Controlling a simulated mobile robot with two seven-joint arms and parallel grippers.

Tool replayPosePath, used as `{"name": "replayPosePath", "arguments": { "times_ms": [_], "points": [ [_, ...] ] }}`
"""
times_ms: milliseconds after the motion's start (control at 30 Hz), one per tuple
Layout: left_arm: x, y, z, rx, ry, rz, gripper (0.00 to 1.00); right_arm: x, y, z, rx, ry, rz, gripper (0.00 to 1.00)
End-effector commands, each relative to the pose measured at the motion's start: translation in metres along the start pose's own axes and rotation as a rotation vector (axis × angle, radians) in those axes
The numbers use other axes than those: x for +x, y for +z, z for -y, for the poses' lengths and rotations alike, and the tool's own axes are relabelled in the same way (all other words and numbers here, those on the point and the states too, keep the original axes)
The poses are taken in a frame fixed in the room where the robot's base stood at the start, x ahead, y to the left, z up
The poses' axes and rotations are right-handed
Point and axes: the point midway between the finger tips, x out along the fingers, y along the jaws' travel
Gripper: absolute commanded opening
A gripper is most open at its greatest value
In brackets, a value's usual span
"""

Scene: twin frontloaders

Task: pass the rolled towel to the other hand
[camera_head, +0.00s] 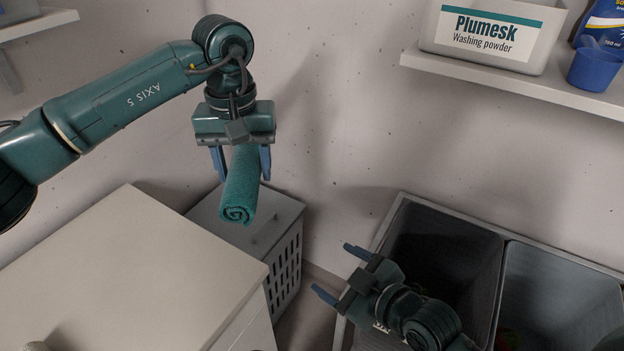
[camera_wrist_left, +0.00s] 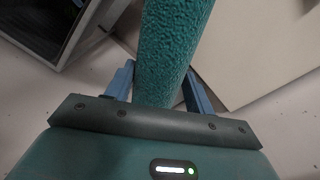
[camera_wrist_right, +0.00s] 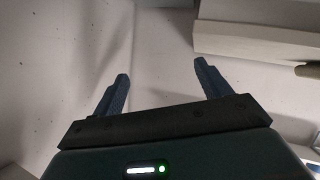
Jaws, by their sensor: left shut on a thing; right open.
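The rolled towel (camera_head: 241,187) is teal, with its spiral end facing me in the head view. My left gripper (camera_head: 241,163) is shut on it near its upper part, and the towel hangs down below the blue fingers. In the left wrist view the towel (camera_wrist_left: 172,50) runs up between the two fingers (camera_wrist_left: 158,88). My right gripper (camera_head: 338,271) is open and empty, lower and to the right of the towel, clear of it, with its fingers pointing left. In the right wrist view its fingers (camera_wrist_right: 160,88) are spread with only wall between them.
A white cabinet top (camera_head: 130,275) is at lower left, with a grey slotted hamper (camera_head: 283,265) behind it. A grey two-part bin (camera_head: 452,217) is at lower right. A shelf (camera_head: 520,82) at upper right holds a washing powder box (camera_head: 492,35) and a blue cup (camera_head: 594,69).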

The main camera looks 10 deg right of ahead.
Motion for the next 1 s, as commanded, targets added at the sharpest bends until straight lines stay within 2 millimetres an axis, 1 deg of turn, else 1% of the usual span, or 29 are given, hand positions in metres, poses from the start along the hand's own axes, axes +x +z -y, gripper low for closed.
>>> {"name": "replayPosePath", "arguments": {
  "times_ms": [33,133,200,267,300,400,433,500,600,733,867,1000],
  "points": [
    [0.000,0.000,0.000,0.000,0.000,0.000,0.29,0.003,-0.027,-0.013,-0.115,-0.020,-0.047,0.77],
    [0.000,0.000,0.000,0.000,0.000,0.000,0.29,0.003,-0.072,-0.028,-0.348,-0.070,-0.123,0.77],
    [0.000,0.000,0.000,0.000,0.000,0.000,0.29,-0.001,-0.102,-0.035,-0.519,-0.102,-0.177,0.77],
    [0.000,0.000,0.000,0.000,0.000,0.000,0.29,-0.007,-0.125,-0.039,-0.670,-0.127,-0.220,0.77],
    [0.000,0.000,0.000,0.000,0.000,0.000,0.29,-0.012,-0.140,-0.041,-0.772,-0.143,-0.248,0.77],
    [0.000,0.000,0.000,0.000,0.000,0.000,0.29,-0.026,-0.169,-0.044,-1.015,-0.178,-0.311,0.77],
    [0.000,0.000,0.000,0.000,0.000,0.000,0.29,-0.030,-0.176,-0.044,-1.082,-0.187,-0.328,0.77],
    [0.000,0.000,0.000,0.000,0.000,0.000,0.29,-0.040,-0.190,-0.044,-1.224,-0.207,-0.361,0.77],
    [0.000,0.000,0.000,0.000,0.000,0.000,0.29,-0.052,-0.202,-0.044,-1.382,-0.229,-0.398,0.77],
    [0.000,0.000,0.000,0.000,0.000,0.000,0.29,-0.062,-0.210,-0.042,-1.504,-0.246,-0.426,0.77],
    [0.000,0.000,0.000,0.000,0.000,0.000,0.29,-0.061,-0.213,-0.040,-1.544,-0.252,-0.437,0.77],
    [0.000,0.000,0.000,0.000,0.000,0.000,0.29,-0.045,-0.215,-0.032,-1.541,-0.253,-0.440,0.77]
  ]
}}
